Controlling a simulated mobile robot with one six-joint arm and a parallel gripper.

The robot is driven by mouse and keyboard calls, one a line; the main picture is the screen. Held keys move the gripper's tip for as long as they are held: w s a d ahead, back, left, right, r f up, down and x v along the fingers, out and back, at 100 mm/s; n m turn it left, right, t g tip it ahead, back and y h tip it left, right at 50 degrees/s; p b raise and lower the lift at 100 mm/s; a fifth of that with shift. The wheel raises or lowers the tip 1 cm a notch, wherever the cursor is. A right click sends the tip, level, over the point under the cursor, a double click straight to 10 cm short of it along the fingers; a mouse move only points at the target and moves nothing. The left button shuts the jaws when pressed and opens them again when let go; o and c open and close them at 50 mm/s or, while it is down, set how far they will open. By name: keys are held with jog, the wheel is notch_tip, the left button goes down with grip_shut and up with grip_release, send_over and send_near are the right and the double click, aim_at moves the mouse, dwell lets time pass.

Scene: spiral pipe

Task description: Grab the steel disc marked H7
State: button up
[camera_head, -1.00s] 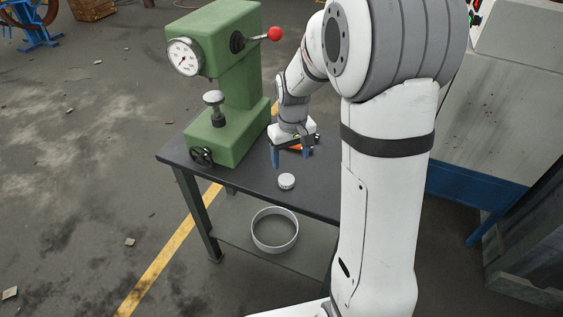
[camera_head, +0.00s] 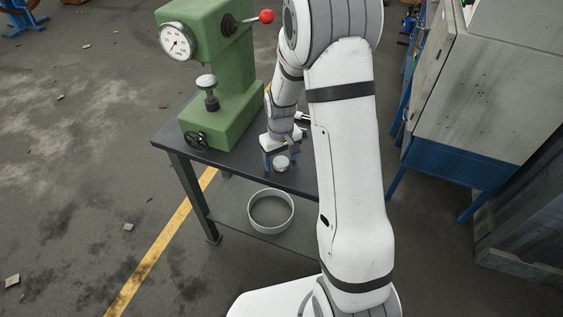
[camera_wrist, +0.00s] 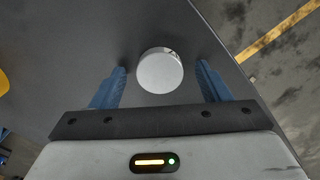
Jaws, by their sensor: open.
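A round light-grey steel disc (camera_head: 281,164) lies on the dark bench top (camera_head: 226,166) near its front edge. In the wrist view the disc (camera_wrist: 160,73) sits between the two blue fingers, slightly beyond their tips, with a visible gap on each side. A small dark mark shows at its upper right edge, but I cannot read it. My gripper (camera_wrist: 162,68) is open and empty. In the head view my gripper (camera_head: 281,156) is at the disc, with its left finger just left of it; the right finger is partly hidden.
A green press (camera_head: 219,100) with a dial and red-knobbed lever stands on the bench's back left. A round open pan (camera_head: 271,226) sits on the lower shelf. A grey cabinet (camera_head: 480,95) on a blue base stands at the right. The bench top around the disc is clear.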

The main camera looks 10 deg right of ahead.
jog(key=c, duration=1.3)
jog(key=shift+o, duration=0.2)
